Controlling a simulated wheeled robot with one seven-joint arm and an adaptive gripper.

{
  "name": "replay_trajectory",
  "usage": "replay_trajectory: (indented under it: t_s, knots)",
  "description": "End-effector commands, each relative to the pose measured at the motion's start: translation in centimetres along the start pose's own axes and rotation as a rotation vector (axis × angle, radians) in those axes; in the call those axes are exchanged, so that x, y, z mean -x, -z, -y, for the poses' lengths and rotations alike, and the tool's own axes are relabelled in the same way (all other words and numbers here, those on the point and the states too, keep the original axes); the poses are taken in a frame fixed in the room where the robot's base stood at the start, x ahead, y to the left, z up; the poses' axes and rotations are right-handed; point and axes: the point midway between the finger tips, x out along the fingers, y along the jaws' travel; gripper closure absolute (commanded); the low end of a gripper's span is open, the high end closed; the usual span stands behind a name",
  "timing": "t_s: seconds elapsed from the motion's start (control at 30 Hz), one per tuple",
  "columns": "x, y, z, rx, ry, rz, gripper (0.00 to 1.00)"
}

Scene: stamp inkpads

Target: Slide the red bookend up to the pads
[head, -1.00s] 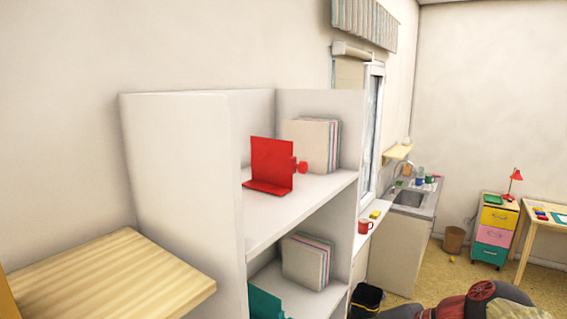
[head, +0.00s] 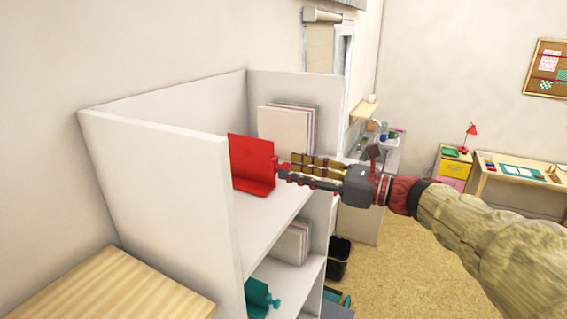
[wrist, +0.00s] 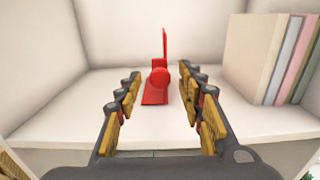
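The red bookend (head: 250,162) stands upright on the upper shelf, with a round red knob on its near edge. In the wrist view, the bookend (wrist: 164,48) is seen nearly edge-on, its knob facing me. The pads (head: 284,133) stand in a row on the same shelf; they also show at the right of the wrist view (wrist: 256,58). A stretch of bare shelf separates them from the bookend. My gripper (head: 286,168) is open at the shelf front, its fingertips around or just short of the knob. In the wrist view, the fingers (wrist: 160,76) flank the knob with gaps.
The white shelf unit (head: 160,180) has a side wall left of the bookend. A teal bookend (head: 260,299) and more pads (head: 292,243) stand on the lower shelf. A wooden top (head: 110,290) is at front left. Floor lies open to the right.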

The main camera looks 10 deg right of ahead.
Motion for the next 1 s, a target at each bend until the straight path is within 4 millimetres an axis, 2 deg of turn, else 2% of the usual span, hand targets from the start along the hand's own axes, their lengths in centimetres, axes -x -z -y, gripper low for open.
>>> replay_trajectory:
  t_s: [0.1,0.2,0.57,1.0]
  knots:
    - [-1.7,-0.1,-0.1,-0.001,-0.003,0.0,0.61]
    - [-2.6,-0.1,-0.1,0.0,-0.002,-0.001,0.61]
    - [-3.1,0.0,0.0,0.001,0.0,-0.001,0.61]
    - [-3.1,0.0,0.0,0.001,0.0,-0.001,0.86]
